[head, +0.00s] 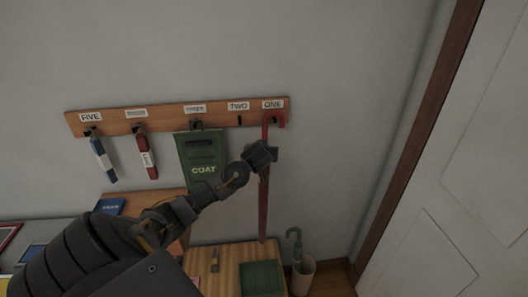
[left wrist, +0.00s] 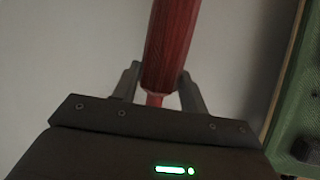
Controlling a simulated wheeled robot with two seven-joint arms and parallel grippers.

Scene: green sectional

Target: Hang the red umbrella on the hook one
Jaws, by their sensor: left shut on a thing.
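The red umbrella (head: 263,205) hangs long and nearly upright against the wall in the head view, its curved handle at the top by the label ONE. Hook one (head: 273,106) is marked by that label at the right end of the wooden hook board; the peg itself is hidden behind the handle, so I cannot tell whether the handle rests on it. My left gripper (head: 262,156) is shut on the umbrella shaft below the handle. In the left wrist view the red umbrella (left wrist: 172,45) runs up between the fingers (left wrist: 157,90). My right gripper is not in view.
The wooden board (head: 165,117) also carries a blue item (head: 103,160), a dark red item (head: 147,155) and a green COAT bag (head: 200,155). Hook TWO (head: 240,120) is bare. Below stand a wooden table (head: 225,258) and a bin (head: 303,275) with a green umbrella (head: 294,243). A door is right.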

